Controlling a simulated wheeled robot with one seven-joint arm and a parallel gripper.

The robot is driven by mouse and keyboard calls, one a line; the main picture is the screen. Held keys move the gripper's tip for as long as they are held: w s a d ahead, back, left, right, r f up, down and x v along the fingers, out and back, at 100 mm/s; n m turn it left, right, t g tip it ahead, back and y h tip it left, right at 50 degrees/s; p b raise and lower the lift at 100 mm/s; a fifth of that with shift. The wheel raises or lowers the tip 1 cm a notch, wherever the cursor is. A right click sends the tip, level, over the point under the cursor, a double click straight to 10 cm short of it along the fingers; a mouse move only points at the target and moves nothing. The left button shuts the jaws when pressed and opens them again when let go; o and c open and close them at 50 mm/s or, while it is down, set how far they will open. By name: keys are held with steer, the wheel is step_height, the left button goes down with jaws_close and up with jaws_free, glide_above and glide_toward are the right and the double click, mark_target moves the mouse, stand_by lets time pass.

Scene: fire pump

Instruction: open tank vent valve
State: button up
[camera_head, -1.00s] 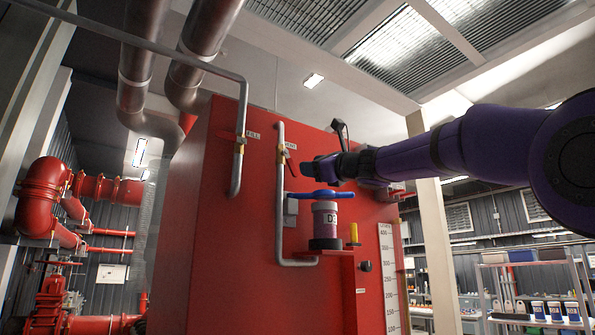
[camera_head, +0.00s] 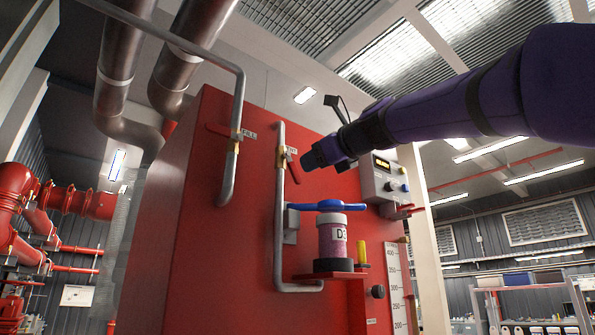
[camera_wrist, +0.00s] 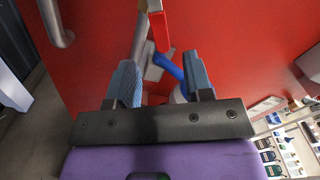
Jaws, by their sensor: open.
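The vent valve (camera_head: 281,156) sits on a grey pipe on the front of the red tank (camera_head: 200,200). Its red lever handle (camera_head: 294,172) slants down to the right from the brass body. In the wrist view the red handle (camera_wrist: 159,32) hangs ahead of the fingers, between their lines, its lower end just beyond the fingertips. My gripper (camera_head: 308,160) is just right of the handle in the head view. In the wrist view its two blue-grey fingers (camera_wrist: 161,72) are apart with nothing gripped. Whether a finger touches the handle I cannot tell.
The fill valve (camera_head: 236,135) with its red handle is left on another pipe. A control box (camera_head: 385,180) is to the right, behind my arm.

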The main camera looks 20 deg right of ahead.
mark_target(296, 171)
steer(key=x, duration=0.6)
steer(key=shift+w, duration=0.35)
steer(key=shift+c, duration=0.5)
jaws_close()
